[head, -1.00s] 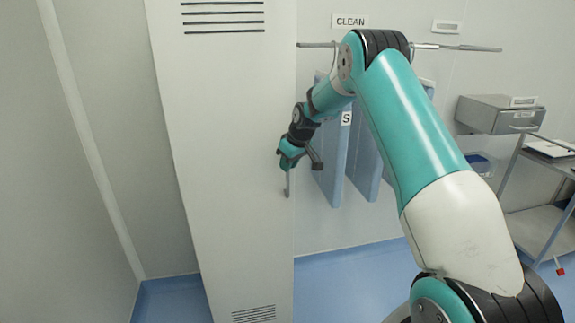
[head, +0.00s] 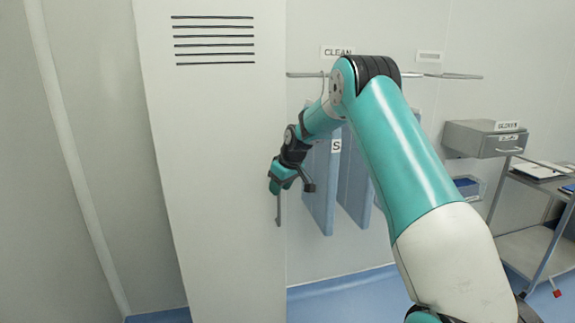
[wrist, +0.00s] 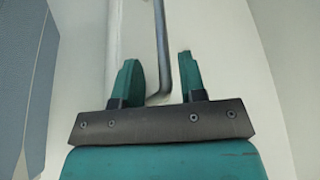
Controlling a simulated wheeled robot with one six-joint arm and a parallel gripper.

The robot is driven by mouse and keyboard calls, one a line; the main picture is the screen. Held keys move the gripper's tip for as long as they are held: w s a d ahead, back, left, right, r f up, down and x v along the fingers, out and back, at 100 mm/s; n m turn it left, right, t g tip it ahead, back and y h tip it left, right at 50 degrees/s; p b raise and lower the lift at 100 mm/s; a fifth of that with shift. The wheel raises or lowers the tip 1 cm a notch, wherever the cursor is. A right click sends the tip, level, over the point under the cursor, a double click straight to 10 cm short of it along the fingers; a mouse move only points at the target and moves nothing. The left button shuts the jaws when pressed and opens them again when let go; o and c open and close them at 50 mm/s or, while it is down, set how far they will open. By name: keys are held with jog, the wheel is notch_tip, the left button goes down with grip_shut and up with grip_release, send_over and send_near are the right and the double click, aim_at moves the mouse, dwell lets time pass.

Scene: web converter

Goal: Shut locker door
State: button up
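The locker door (head: 215,150) is a tall pale panel with dark vent slots near its top, at centre-left in the head view. I cannot tell how far ajar it is. Its grey bar handle (head: 278,210) is upright at the door's right edge. My gripper (head: 277,186) is at the handle's upper part, which it hides. In the wrist view, my gripper (wrist: 160,78) has its two teal fingers apart. The handle (wrist: 161,45) runs between them and bends at its end near the gripper's dark plate. A gap shows on both sides of the handle.
Blue panels (head: 322,190) hang from a wall rail (head: 440,76) right behind my arm, under a CLEAN sign (head: 338,51). A grey wall box (head: 485,139) and a metal cart (head: 530,250) stand at the right. Blue floor (head: 345,295) shows between door and cart.

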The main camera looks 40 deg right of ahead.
jog(key=b+v, duration=0.3)
jog(key=v, duration=1.2)
jog(key=shift+r, duration=0.15)
jog(key=shift+a, duration=0.1)
jog(key=s+a+n+g+y, duration=0.1)
jog(key=s+a, duration=0.5)
jog(key=a, duration=0.6)
jog(key=s+a+n+g+y, duration=0.1)
jog(key=s+a+n, duration=0.1)
jog(key=s+a, duration=0.75)
jog(key=s+a+f+n+g, duration=0.1)
jog(key=s+a+f, duration=0.2)
jog(key=s+a, duration=0.3)
jog(key=s+a+f+g+y, duration=0.1)
jog(key=s+a+f, duration=0.2)
jog(key=s, duration=1)
jog(key=a, duration=0.3)
jog(key=shift+a+n, duration=0.3)
jog(key=shift+n, duration=0.1)
